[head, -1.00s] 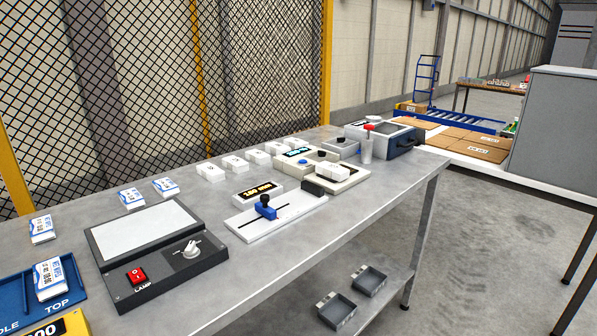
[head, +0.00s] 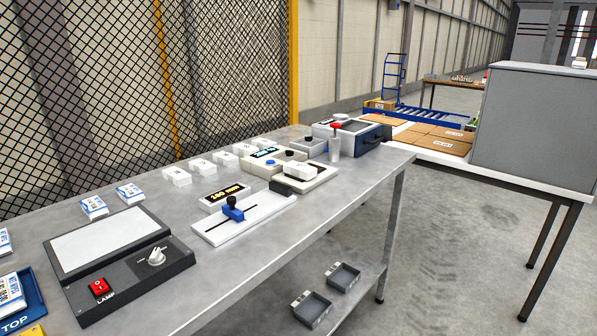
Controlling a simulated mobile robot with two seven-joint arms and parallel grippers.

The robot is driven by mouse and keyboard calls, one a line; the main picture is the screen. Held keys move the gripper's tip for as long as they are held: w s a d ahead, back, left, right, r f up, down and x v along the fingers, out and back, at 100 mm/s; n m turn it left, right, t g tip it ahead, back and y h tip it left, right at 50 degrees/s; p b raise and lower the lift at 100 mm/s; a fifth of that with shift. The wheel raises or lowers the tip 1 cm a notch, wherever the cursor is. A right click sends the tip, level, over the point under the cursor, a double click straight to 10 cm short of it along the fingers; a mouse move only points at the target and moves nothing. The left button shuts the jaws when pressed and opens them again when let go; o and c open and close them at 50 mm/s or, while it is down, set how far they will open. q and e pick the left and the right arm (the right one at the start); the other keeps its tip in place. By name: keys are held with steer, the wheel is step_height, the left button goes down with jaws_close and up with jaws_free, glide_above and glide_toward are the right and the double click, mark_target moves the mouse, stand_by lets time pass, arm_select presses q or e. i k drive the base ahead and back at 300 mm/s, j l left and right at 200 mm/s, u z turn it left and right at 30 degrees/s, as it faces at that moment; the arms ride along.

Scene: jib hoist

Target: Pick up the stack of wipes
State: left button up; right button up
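No thing in the head view can be surely told as the stack of wipes. Blue-and-white printed packs stand at the left of the grey bench, two of them (head: 93,207) (head: 130,194) behind the lamp box. Another pack (head: 4,241) is cut by the left edge, and one more (head: 12,291) lies on a blue tray (head: 32,312) marked TOP. Several small white blocks (head: 177,177) stand in a row along the back of the bench. A white block (head: 300,171) sits on a pale device at mid bench. Neither of my grippers is in view.
Small grey trays (head: 312,308) lie on the lower shelf. A grey cabinet (head: 535,130) stands at the right; the floor between is clear.

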mark_target(301, 170)
steer(key=i+l, duration=0.15)
steer(key=l, duration=0.15)
steer(key=i+l+u, duration=0.1)
steer(key=l, duration=0.2)
steer(key=i+l+u, duration=0.1)
steer(key=i+l, duration=0.25)
steer(key=l, duration=0.3)
